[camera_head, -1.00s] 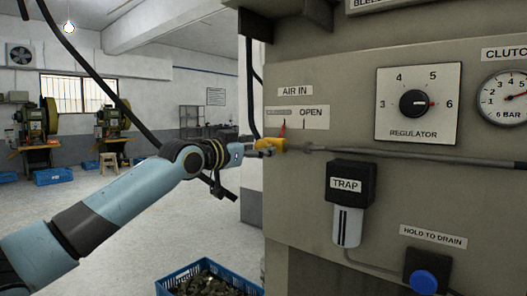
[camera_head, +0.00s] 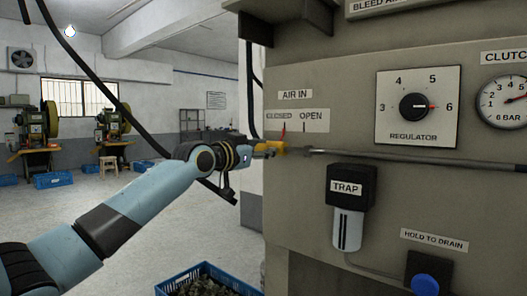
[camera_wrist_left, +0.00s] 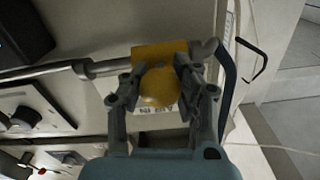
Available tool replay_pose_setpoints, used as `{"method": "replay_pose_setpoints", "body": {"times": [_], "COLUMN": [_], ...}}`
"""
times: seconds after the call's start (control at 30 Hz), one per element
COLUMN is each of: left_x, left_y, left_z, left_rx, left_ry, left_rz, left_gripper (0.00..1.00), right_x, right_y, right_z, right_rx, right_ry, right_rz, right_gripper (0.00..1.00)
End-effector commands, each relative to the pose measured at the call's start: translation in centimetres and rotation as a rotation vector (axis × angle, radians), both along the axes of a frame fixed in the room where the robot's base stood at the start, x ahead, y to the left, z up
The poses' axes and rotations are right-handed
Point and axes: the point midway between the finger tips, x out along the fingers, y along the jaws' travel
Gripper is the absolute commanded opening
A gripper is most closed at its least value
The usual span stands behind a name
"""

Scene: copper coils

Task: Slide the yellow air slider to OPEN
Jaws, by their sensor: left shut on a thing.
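The yellow air slider (camera_head: 279,148) sits on the horizontal grey pipe at the machine panel's left end. My right gripper is not in view.
The grey pipe (camera_head: 400,159) runs right across the panel. The TRAP unit (camera_head: 349,190), regulator dial (camera_head: 416,106) and blue drain button (camera_head: 430,283) lie to the right. A blue crate (camera_head: 190,276) stands on the floor below. A dark cable hangs behind my left arm.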

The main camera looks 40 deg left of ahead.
Motion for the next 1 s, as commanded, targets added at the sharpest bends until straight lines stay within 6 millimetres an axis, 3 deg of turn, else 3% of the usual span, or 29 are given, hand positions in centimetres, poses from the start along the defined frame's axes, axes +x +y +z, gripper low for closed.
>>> {"method": "replay_pose_setpoints", "body": {"times": [0.33, 0.5, 0.7, 1.0], "left_x": [-0.1, -0.3, -0.6, -0.6], "left_y": [-0.5, -3.8, -6.5, -6.7], "left_z": [0.0, 0.4, 0.0, -0.3], "left_rx": [0.0, -0.006, -0.002, -0.001], "left_ry": [0.002, 0.004, 0.004, 0.006], "left_rz": [-0.002, -0.003, -0.001, -0.001], "left_gripper": [0.0, 0.0, 0.0, 0.0], "right_x": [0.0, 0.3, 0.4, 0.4], "right_y": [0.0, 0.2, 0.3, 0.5], "right_z": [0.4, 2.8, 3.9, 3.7], "right_rx": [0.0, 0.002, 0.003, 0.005], "right_ry": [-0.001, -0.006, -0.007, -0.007], "right_rz": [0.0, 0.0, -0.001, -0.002], "right_gripper": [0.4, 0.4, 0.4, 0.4]}}
